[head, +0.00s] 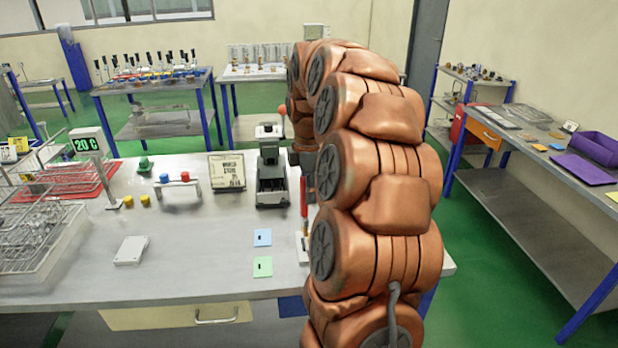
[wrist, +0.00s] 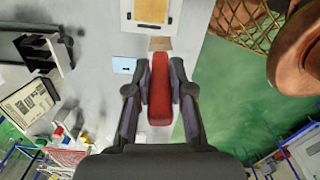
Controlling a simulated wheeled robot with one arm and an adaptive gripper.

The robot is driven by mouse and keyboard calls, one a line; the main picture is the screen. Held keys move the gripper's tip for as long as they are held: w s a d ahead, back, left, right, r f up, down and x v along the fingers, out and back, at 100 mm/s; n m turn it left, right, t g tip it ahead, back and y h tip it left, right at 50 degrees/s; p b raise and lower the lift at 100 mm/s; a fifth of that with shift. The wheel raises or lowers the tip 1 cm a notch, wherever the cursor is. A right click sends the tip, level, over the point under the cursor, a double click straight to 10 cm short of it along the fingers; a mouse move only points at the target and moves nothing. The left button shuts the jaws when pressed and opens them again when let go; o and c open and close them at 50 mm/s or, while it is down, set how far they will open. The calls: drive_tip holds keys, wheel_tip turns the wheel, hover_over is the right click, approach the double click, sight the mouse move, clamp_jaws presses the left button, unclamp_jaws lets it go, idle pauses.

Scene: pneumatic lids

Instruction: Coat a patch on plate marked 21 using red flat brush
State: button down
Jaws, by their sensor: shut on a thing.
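My gripper (wrist: 158,82) is shut on the red flat brush (wrist: 160,95), with one finger on each side of its red handle. The brush's tan tip points toward a pale plate (wrist: 128,20) with an orange patch, at the top of the wrist view. I cannot tell whether the tip touches anything. In the head view the red brush (head: 303,197) stands about upright beside my arm, above a whitish plate (head: 302,254) partly hidden by my arm. A blue plate (head: 262,237) and a green plate (head: 262,266) lie to its left. I cannot read a 21 on any plate.
Wire racks (head: 35,235) fill the left side. A small white box (head: 131,250) lies front left. The table between it and the blue plate is clear.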

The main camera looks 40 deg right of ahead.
wheel_tip(320, 180, up, 3)
drive_tip(key=shift+f+p, duration=0.1)
drive_tip(key=shift+p, duration=0.35)
idle(0.4)
